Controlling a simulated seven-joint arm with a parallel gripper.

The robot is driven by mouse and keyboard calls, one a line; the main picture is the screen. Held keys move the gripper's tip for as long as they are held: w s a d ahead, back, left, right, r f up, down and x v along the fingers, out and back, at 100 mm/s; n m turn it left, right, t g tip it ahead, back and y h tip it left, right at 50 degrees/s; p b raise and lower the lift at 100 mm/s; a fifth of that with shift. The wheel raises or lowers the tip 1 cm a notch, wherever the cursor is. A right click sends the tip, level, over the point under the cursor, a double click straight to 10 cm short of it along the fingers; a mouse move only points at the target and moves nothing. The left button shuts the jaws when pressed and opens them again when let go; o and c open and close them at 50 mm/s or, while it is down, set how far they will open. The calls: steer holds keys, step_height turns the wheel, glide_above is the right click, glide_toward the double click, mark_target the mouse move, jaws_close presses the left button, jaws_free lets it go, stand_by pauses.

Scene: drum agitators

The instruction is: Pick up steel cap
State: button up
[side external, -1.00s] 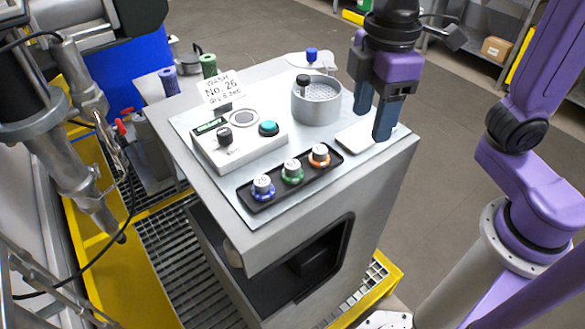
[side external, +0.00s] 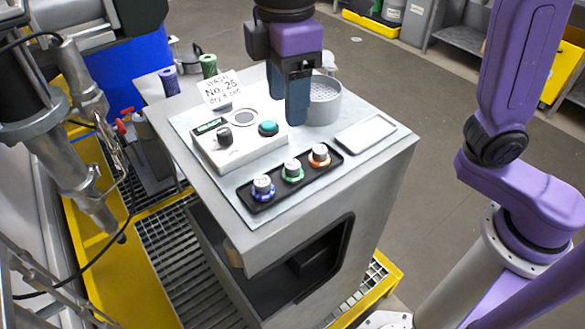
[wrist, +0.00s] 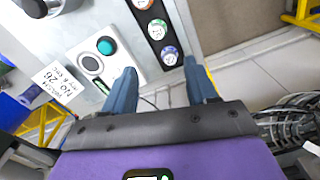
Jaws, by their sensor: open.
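Three silver-topped caps sit in a black tray (side external: 252,204) on the machine top: one with a blue ring (side external: 263,188), one with a green ring (side external: 292,171) and one with an orange ring (side external: 319,155). I cannot tell which is the steel cap. In the wrist view, the blue-ringed cap (wrist: 169,55), green-ringed cap (wrist: 157,28) and orange-ringed cap (wrist: 143,4) line up beyond my fingers. My gripper (side external: 287,108) is open and empty, pointing down. In the side view it overlaps the left side of the steel bowl, above the machine top.
A white control box (side external: 215,155) with a teal button (side external: 268,128) and a black knob (side external: 225,137) stands left of the tray. The steel bowl (side external: 325,105) is behind, partly hidden by my gripper. A flat white plate (side external: 365,134) lies at right. A sign (side external: 222,88) stands behind the box.

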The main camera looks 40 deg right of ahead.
glide_above(293, 164)
steer(key=f, duration=0.5)
steer(key=a+f, duration=0.1)
steer(key=f, duration=0.1)
steer(key=shift+f, duration=0.2)
steer(key=shift+d+f, duration=0.25)
steer(key=shift+f, duration=1.1)
steer(key=shift+d+f, duration=0.2)
steer(key=shift+f, duration=1.1)
jaws_close()
